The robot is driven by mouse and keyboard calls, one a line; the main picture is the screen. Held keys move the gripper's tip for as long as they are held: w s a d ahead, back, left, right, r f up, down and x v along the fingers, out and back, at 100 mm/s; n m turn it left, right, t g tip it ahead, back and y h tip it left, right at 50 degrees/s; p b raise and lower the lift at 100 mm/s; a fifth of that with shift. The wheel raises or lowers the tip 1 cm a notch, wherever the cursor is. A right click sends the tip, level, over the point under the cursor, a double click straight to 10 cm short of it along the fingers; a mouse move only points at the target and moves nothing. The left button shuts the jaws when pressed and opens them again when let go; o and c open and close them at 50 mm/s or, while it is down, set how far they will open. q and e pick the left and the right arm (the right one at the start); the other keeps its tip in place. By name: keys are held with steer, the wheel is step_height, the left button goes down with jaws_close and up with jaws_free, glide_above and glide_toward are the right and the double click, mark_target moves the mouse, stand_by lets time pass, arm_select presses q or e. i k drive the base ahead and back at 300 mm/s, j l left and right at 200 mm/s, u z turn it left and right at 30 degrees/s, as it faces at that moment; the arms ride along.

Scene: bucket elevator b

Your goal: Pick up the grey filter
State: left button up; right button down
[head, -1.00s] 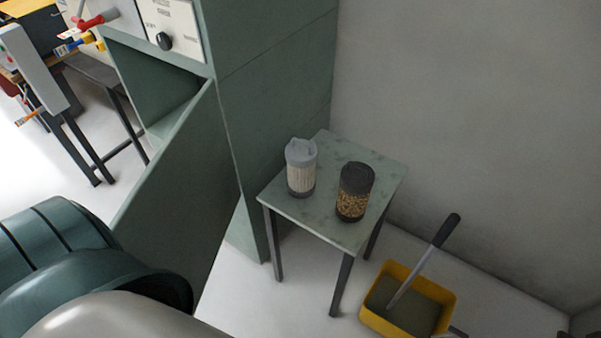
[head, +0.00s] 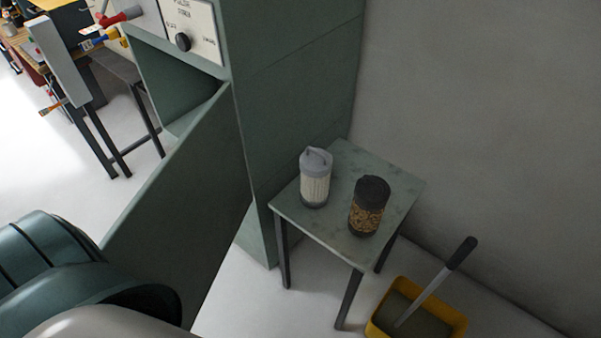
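The grey filter (head: 315,180) stands upright on a small green-grey table (head: 331,236). It has a grey cap with a handle, a pale pleated body and a grey base. A darker canister (head: 369,206) with a black cap and a brown-gold speckled body stands to its right, apart from it. Part of my own arm shows at the lower left. Neither of my grippers is in view.
A green cabinet (head: 296,101) with a control panel (head: 189,28) stands left of the table, its green door panel (head: 178,203) reaching forward. A yellow bin (head: 458,323) with a black-handled tool (head: 437,280) is on the floor at lower right. A grey wall is behind.

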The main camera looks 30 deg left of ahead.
mark_target(316, 163)
steer(key=i+l+u, duration=0.15)
steer(key=u, duration=0.25)
steer(key=i+l+u, duration=0.15)
steer(key=u, duration=0.25)
steer(key=i+l+u, duration=0.1)
steer(key=u, duration=0.25)
steer(key=l, duration=0.1)
